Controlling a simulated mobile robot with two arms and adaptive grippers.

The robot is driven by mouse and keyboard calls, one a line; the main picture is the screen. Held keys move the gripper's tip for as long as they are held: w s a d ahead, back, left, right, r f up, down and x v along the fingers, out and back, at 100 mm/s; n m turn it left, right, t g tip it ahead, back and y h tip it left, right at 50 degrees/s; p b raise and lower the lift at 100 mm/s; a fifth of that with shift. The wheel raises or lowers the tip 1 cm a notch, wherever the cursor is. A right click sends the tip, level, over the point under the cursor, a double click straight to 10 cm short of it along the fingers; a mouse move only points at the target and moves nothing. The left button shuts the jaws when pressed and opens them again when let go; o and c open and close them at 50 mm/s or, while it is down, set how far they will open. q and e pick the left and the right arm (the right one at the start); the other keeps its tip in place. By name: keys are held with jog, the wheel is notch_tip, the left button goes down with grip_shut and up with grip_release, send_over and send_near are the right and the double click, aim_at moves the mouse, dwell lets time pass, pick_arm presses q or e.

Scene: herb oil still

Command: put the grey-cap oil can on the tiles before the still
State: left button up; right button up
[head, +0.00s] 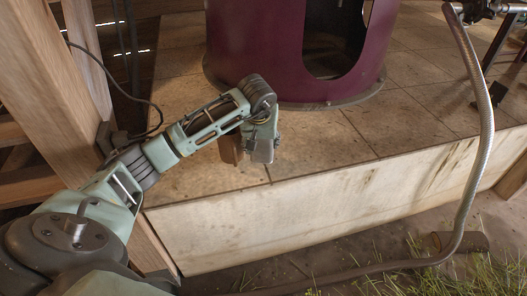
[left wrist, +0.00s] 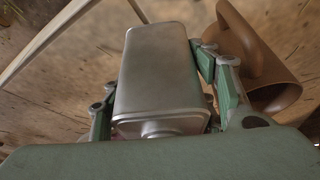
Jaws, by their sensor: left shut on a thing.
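My left gripper (head: 258,138) is shut on a silver-grey oil can (head: 262,152). In the left wrist view the metal can (left wrist: 158,72) sits between the two green fingers, its grey cap (left wrist: 162,130) end toward the camera. In the head view the can is over the pale tiles (head: 330,150) in front of the maroon still (head: 255,50). I cannot tell whether its base touches them. My right gripper is not in view.
A brown mug (left wrist: 262,62) lies close beside the right finger in the left wrist view. A wooden post (head: 55,60) stands at the left. A metal hose (head: 487,130) hangs at the right. Tiles right of the can are clear up to the platform's front edge.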

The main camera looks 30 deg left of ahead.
aim_at(262, 150)
pick_arm(q)
jog(key=shift+w+a+f, duration=0.2)
jog(key=shift+w+f, duration=0.1)
jog(key=shift+f, duration=0.1)
notch_tip(262, 150, down, 3)
jog(key=shift+s+f+b, duration=0.1)
jog(key=shift+f+b, duration=0.1)
jog(key=shift+b, duration=0.15)
jog(key=shift+f, duration=0.1)
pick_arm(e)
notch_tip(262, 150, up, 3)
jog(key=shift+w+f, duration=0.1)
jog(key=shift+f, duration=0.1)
pick_arm(q)
jog(key=shift+f, duration=0.1)
jog(key=o, duration=1)
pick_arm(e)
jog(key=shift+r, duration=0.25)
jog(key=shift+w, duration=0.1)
